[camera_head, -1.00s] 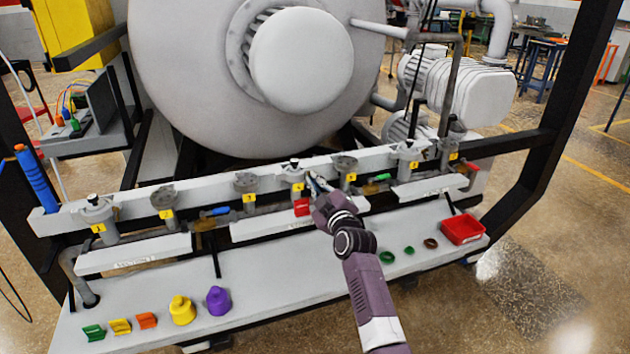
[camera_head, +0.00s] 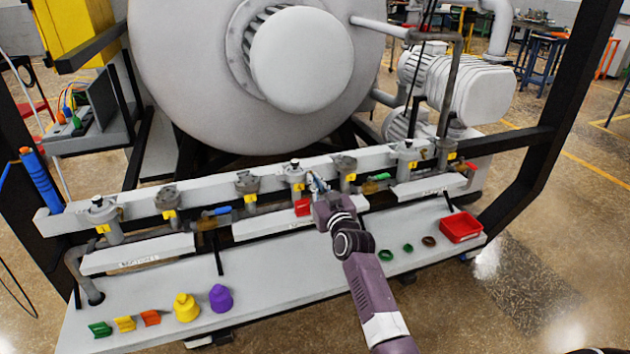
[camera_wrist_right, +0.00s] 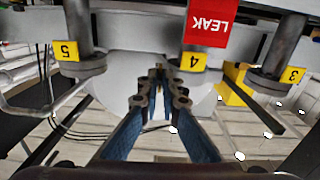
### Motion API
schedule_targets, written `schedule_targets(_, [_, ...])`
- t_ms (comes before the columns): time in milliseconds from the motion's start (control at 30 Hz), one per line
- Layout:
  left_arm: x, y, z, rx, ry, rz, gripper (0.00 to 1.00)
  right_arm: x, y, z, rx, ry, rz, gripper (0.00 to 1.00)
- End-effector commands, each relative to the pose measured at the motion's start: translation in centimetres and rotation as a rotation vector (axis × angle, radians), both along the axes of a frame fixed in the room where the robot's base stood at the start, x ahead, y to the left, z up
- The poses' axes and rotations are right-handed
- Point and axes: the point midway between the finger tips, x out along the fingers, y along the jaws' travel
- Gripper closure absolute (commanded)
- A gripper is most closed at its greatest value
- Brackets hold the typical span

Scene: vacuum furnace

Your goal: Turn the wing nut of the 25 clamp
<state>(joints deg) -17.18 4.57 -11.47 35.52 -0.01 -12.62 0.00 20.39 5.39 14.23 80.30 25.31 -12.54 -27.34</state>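My right gripper (camera_head: 316,183) is at the front of the pipe row, just right of the fitting with yellow label 4 (camera_head: 298,187). In the right wrist view, its blue-padded fingers (camera_wrist_right: 160,78) point toward the area below label 4 (camera_wrist_right: 194,62), with a narrow gap between the tips. I see nothing clearly held there. I cannot make out the 25 clamp or its wing nut; the fingers and fittings may hide it. My left gripper is not in view.
A red LEAK tag (camera_wrist_right: 221,24) hangs beside label 4. Labelled fittings stand on both sides, including label 5 (camera_wrist_right: 66,50) and label 3 (camera_wrist_right: 292,75). The lower shelf (camera_head: 270,290) carries yellow and purple caps, coloured brackets, rings and a red tray (camera_head: 461,227).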

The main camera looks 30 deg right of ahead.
Motion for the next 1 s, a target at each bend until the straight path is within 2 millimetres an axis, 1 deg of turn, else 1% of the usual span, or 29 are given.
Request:
schedule_targets(233, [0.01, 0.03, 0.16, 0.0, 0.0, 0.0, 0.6, 0.0, -0.02, 0.01, 0.051, -0.009, 0.0, 1.0])
schedule_targets(667, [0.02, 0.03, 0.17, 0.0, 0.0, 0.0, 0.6, 0.0, 0.0, 0.01, 0.056, -0.011, 0.0, 1.0])
schedule_targets(700, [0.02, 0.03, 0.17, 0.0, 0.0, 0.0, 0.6, 0.0, 0.0, 0.02, 0.056, -0.011, 0.0, 0.91])
schedule_targets(733, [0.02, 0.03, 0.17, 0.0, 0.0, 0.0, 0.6, 0.0, 0.0, 0.01, 0.056, -0.011, 0.0, 0.88])
schedule_targets(1000, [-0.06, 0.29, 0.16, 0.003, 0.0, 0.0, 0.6, -0.02, 0.01, 0.0, 0.056, -0.01, 0.0, 0.88])
